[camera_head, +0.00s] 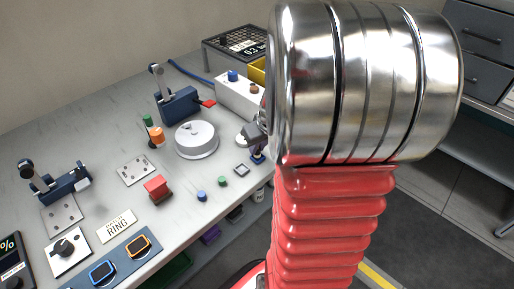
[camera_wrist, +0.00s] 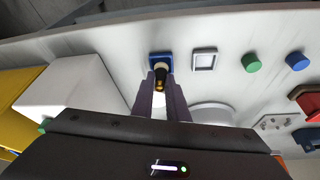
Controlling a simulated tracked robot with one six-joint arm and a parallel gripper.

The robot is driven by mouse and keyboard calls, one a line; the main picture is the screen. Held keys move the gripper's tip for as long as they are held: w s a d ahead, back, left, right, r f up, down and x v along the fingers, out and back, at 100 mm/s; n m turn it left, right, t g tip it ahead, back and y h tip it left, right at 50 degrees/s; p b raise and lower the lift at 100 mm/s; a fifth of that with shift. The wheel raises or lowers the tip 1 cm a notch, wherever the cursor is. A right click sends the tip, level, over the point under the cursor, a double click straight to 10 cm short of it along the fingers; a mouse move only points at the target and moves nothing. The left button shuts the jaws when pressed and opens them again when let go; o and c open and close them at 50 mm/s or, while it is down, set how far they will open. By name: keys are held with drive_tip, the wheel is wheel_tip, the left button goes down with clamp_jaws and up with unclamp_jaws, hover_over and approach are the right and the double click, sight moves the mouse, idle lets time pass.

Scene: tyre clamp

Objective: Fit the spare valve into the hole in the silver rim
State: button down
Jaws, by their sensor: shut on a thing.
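My gripper (camera_head: 257,150) is at the bench's front edge, right of the round silver rim (camera_head: 197,139), partly hidden by my arm in the head view. In the wrist view its two purple-grey fingers (camera_wrist: 161,92) are shut on a small dark valve with a brass-coloured part (camera_wrist: 160,80). A small blue square holder (camera_wrist: 160,57) lies right behind the valve; I cannot tell whether the valve still touches it. The rim lies flat, with a small mark on top; its valve hole cannot be made out. In the wrist view the rim (camera_wrist: 212,112) is mostly hidden by my gripper.
A white box (camera_head: 238,95) with knobs stands behind my gripper, near a yellow bin (camera_head: 257,72). A blue clamp (camera_head: 178,104) stands behind the rim. A grey square frame (camera_head: 242,170), green button (camera_head: 222,181), blue button (camera_head: 201,196) and red block (camera_head: 157,189) lie along the front.

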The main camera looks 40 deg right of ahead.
drive_tip(key=shift+f, duration=0.25)
drive_tip(key=c, duration=1.7)
unclamp_jaws()
drive_tip(key=shift+c, duration=0.2)
drive_tip(key=shift+f, duration=0.2)
drive_tip(key=v, duration=1.3)
drive_tip(key=shift+s+r, duration=0.2)
drive_tip(key=shift+r, duration=0.15)
